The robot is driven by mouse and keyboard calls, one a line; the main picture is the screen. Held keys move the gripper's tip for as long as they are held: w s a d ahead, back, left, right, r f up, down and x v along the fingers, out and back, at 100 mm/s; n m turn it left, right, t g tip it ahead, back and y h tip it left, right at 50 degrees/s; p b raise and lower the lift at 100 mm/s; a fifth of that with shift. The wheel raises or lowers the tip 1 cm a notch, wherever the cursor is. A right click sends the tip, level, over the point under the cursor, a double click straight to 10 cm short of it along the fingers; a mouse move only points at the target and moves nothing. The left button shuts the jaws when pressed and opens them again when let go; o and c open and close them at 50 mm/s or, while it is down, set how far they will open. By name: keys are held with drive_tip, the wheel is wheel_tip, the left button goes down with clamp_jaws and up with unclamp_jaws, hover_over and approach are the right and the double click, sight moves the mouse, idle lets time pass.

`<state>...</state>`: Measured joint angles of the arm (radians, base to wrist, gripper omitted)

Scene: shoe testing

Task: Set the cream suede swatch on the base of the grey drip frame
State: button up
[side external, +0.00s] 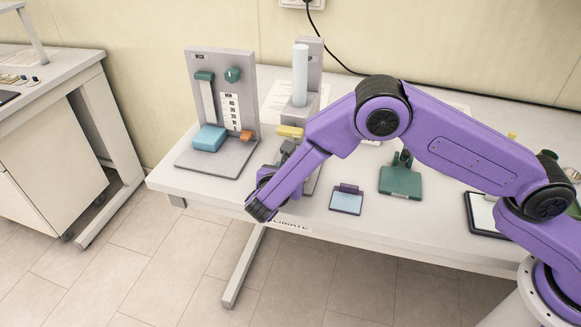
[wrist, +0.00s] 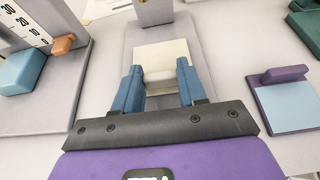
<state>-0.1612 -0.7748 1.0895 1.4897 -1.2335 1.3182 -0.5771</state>
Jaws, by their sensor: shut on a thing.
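The cream suede swatch (wrist: 160,54) is a pale flat piece with a raised grip strip on its near side. In the wrist view my gripper (wrist: 160,82) has its two blue fingers shut on that strip. The swatch is over the grey base (wrist: 113,60) of the drip frame, in front of its upright (wrist: 154,10). I cannot tell whether it touches the base. In the side view the drip frame (side external: 311,60) stands behind my arm, with a white cylinder on it. My arm hides much of the base there, and I cannot make out the swatch clearly.
Left of the drip frame stands another grey stand with a scale (side external: 232,108) and a blue block (side external: 209,138). To the right lie a purple-edged light blue plate (side external: 346,200) and a green stand (side external: 401,182). A black-edged tray (side external: 481,212) is farther right.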

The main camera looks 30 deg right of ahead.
drive_tip(key=o, duration=1.1)
drive_tip(key=v, duration=1.7)
drive_tip(key=shift+s+a+r, duration=0.1)
drive_tip(key=shift+a, duration=0.05)
drive_tip(key=s+d+r+m+g+y, duration=0.2)
drive_tip(key=s+d+r+m+g, duration=0.15)
drive_tip(key=d, duration=0.55)
drive_tip(key=s+d+r+m+g+y, duration=0.2)
drive_tip(key=s+d+m+g+y, duration=0.4)
drive_tip(key=s+d, duration=1.5)
drive_tip(key=m+y, duration=0.2)
drive_tip(key=m, duration=0.3)
drive_tip(key=shift+d+r, duration=0.2)
drive_tip(key=shift+r, duration=0.2)
